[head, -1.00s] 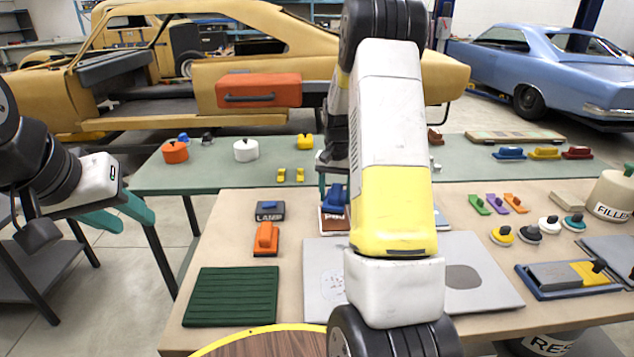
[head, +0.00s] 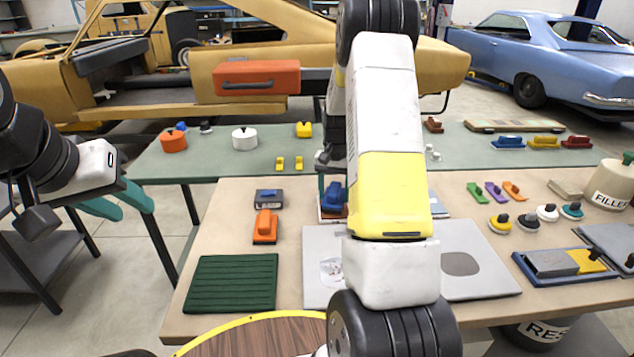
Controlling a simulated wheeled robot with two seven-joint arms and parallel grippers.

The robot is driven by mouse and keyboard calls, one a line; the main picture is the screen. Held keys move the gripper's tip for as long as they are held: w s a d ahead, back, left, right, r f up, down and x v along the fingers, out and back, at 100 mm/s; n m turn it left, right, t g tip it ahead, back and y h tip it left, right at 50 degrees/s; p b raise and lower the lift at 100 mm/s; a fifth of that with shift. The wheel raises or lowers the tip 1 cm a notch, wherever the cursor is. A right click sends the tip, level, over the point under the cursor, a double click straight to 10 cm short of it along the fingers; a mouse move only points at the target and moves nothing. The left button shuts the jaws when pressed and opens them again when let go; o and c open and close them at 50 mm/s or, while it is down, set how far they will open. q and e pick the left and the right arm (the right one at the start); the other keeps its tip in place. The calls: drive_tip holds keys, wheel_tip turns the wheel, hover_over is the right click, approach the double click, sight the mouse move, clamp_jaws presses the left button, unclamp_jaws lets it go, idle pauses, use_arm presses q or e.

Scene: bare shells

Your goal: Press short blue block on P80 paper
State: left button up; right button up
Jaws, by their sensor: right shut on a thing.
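My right gripper (head: 332,184) has teal fingers and is shut on the short blue block (head: 334,198). It holds the block over a small reddish-brown and white piece (head: 334,217) near the back edge of the tan table. The block covers most of that piece; whether they touch is unclear. No P80 marking is readable, so I cannot tell which piece is the P80 paper. My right arm hides part of this area. My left gripper (head: 132,208) is open and empty at the left, with its teal fingers apart beside the table.
A dark box with a blue patch (head: 269,197) and an orange block (head: 265,227) stand left of the block. A green ribbed mat (head: 233,283) lies front left, a grey panel (head: 482,270) under my arm. Several small blocks and a filler pot (head: 612,185) are at right.

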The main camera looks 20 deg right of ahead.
drive_tip(key=shift+f, duration=0.6)
idle(1.4)
drive_tip(key=shift+r, duration=3.6)
